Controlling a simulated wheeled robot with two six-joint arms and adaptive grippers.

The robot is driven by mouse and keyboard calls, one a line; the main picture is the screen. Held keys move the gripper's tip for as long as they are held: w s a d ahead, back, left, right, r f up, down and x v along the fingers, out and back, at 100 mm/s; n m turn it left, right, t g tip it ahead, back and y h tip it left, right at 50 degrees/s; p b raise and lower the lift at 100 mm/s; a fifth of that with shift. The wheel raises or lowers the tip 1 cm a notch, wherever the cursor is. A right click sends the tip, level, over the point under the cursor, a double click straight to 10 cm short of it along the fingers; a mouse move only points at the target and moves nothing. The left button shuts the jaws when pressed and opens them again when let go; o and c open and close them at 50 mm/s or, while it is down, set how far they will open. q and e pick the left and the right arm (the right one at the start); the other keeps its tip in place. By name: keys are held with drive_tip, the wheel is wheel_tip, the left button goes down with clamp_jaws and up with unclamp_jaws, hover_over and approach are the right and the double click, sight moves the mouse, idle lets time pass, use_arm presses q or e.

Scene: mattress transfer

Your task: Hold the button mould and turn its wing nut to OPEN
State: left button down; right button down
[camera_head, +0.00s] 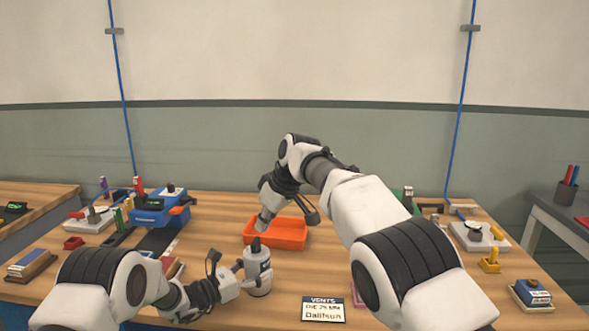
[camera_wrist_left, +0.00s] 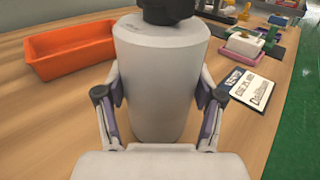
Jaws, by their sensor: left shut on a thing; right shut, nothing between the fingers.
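A light grey, bottle-like cylinder (camera_head: 258,275) with a dark top stands upright on the table. It fills the middle of the left wrist view (camera_wrist_left: 160,80), where its top is cut off. My left gripper (camera_head: 246,272) is shut on its body, with one finger on each side in the left wrist view (camera_wrist_left: 160,115). I cannot make out a wing nut or an OPEN mark, nor tell whether this cylinder is the button mould.
An orange tray (camera_head: 290,241) lies just behind the cylinder. A lettered card (camera_head: 323,309) lies to its right. A blue device (camera_head: 158,208) stands at the back left. A pink item (camera_head: 358,295) is mostly hidden by my right arm. Bare wood lies left of the tray.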

use_arm(q)
drive_tip(key=shift+r, duration=0.1)
drive_tip(key=shift+c, duration=0.3)
unclamp_jaws()
